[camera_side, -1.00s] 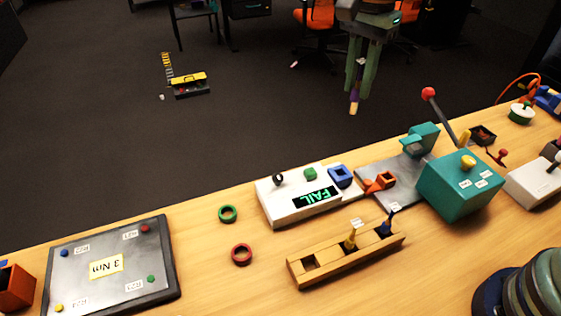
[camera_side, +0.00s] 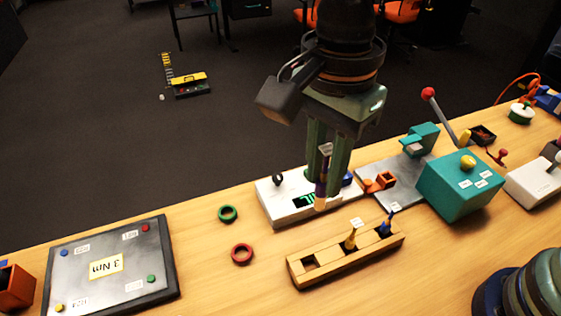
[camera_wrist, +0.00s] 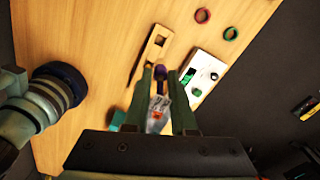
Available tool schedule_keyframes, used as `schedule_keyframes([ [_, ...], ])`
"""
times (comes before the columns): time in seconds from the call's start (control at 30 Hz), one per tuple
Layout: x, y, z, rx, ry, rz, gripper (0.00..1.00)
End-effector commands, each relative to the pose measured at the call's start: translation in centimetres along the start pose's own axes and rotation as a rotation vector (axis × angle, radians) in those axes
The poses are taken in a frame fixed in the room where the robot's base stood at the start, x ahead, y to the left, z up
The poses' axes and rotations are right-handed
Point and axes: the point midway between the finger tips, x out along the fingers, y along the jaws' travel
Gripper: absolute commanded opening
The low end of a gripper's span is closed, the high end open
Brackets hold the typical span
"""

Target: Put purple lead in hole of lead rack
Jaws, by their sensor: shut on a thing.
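The purple lead (camera_side: 321,189) hangs upright with its tan tip down, and my gripper (camera_side: 324,178) is shut on it. The purple end also shows between my fingers in the wrist view (camera_wrist: 160,72). The wooden lead rack (camera_side: 335,269) lies on the bench, lower and nearer the camera than the lead. Its left hole (camera_side: 309,262) looks empty. A yellow lead (camera_side: 350,239) stands in the middle part and a blue lead (camera_side: 387,223) at the right end. The held lead is apart from the rack, in front of the tester in the side view.
The white tester (camera_side: 276,207) is partly hidden behind my gripper. A teal press (camera_side: 461,186) with a red-knobbed lever stands to the right. Green (camera_side: 228,214) and red (camera_side: 242,254) rings lie left of the rack. A dark torque pad (camera_side: 110,290) lies far left.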

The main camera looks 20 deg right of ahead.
Motion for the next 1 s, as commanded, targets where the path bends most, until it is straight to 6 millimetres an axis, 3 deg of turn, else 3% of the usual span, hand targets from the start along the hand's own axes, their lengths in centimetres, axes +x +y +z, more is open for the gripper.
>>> schedule_keyframes([
  [0.5, 12.3, 0.1, -0.1, 0.000, 0.004, 0.008, 0.00],
  [1.0, 18.1, 0.0, -0.1, 0.000, 0.003, 0.005, 0.00],
])
